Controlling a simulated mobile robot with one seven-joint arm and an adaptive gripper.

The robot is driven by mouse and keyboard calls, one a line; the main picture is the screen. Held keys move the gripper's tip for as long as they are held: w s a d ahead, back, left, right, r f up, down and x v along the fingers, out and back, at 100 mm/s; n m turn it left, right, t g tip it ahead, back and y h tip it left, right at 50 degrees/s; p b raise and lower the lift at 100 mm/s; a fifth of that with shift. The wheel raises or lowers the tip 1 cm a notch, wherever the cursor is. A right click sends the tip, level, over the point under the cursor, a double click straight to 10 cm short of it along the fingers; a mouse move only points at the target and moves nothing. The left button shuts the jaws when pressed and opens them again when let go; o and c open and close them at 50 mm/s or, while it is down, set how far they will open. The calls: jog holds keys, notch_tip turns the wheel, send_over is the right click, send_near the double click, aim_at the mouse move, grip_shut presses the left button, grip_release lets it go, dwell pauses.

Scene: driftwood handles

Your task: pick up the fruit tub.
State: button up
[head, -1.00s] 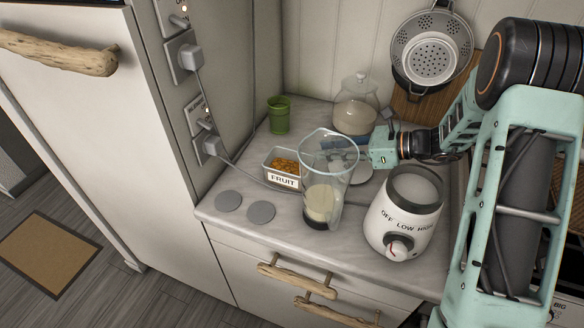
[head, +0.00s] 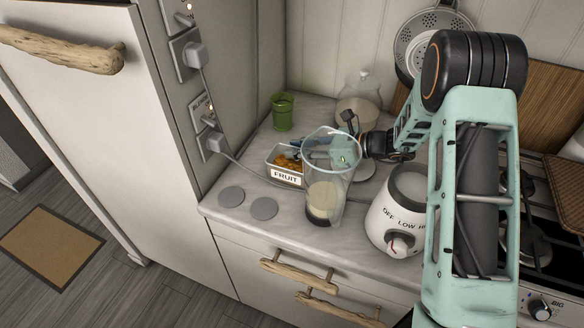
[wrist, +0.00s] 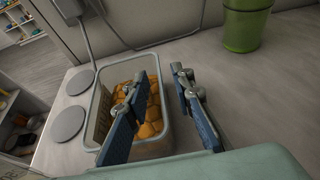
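The fruit tub (head: 285,178) is a small clear-walled tub with a FRUIT label and orange pieces inside. It stands on the counter left of the blender jug. In the wrist view the tub (wrist: 164,108) is seen from above. My gripper (wrist: 158,95) is open, with one finger over the tub's inside and the other outside its right wall. I cannot tell how far down the fingers reach or whether they touch the wall. In the head view my gripper (head: 306,154) is at the tub's far right, partly seen through the clear jug.
The clear blender jug (head: 325,195) stands close right of the tub. The white blender base (head: 398,212) is further right. A green cup (head: 282,112) and a glass jar (head: 357,105) stand behind. Two grey discs (head: 264,208) lie at the front left. A cord runs behind the tub.

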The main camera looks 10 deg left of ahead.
grip_shut()
jog(key=shift+r, duration=0.2)
jog(key=shift+r, duration=4.85)
